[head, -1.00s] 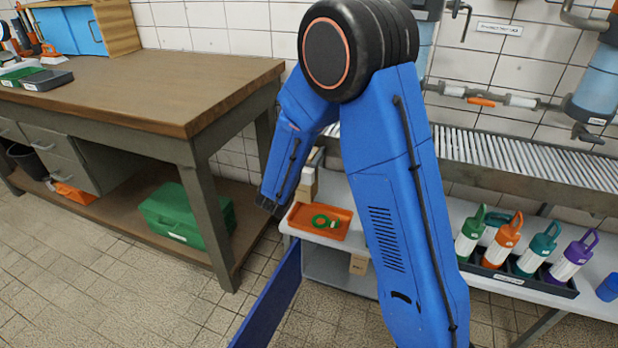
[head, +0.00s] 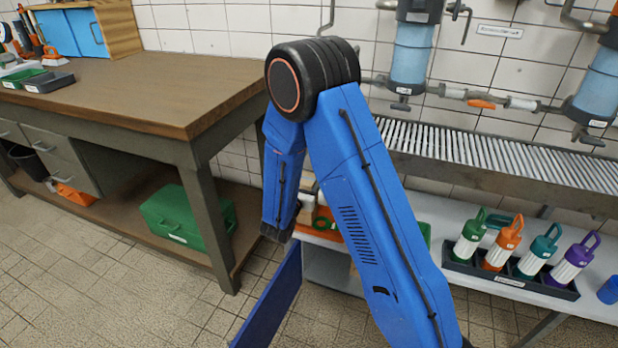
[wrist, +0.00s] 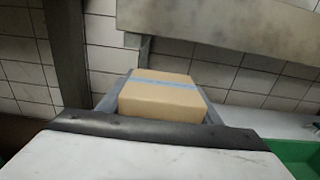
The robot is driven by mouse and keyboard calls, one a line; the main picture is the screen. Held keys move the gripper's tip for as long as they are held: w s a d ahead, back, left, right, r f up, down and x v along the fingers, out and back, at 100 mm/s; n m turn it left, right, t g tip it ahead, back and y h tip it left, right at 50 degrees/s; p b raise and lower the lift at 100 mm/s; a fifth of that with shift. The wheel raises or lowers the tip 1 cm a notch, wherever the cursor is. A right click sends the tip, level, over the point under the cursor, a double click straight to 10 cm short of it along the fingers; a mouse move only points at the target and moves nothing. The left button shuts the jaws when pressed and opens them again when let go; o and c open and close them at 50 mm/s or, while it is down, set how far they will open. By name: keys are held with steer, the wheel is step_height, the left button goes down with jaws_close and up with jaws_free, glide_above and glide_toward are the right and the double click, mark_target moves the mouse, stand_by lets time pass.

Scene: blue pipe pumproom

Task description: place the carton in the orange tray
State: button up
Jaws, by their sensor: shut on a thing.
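The carton (wrist: 158,100) is a tan box with a blue tape strip across its top, seen in the middle of the wrist view. My gripper (head: 275,236) is shut on it, with grey fingers at its left and right sides. In the head view my gripper hangs at the left end of the low bench, and the carton in it cannot be made out clearly. The orange tray (head: 316,240) lies on that bench, just right of my gripper and mostly hidden behind my arm.
A green tray edge (head: 426,235) shows right of my arm. A black rack (head: 510,278) of several coloured bottles stands on the bench at right. A blue panel (head: 268,305) juts out below my gripper. A wooden workbench (head: 140,90) fills the left; the floor before it is clear.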

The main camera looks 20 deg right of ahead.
steer(key=shift+f, duration=0.2)
steer(key=o, duration=1.5)
steer(key=shift+o, duration=0.2)
steer(key=shift+r, duration=0.25)
steer(key=v, duration=1.2)
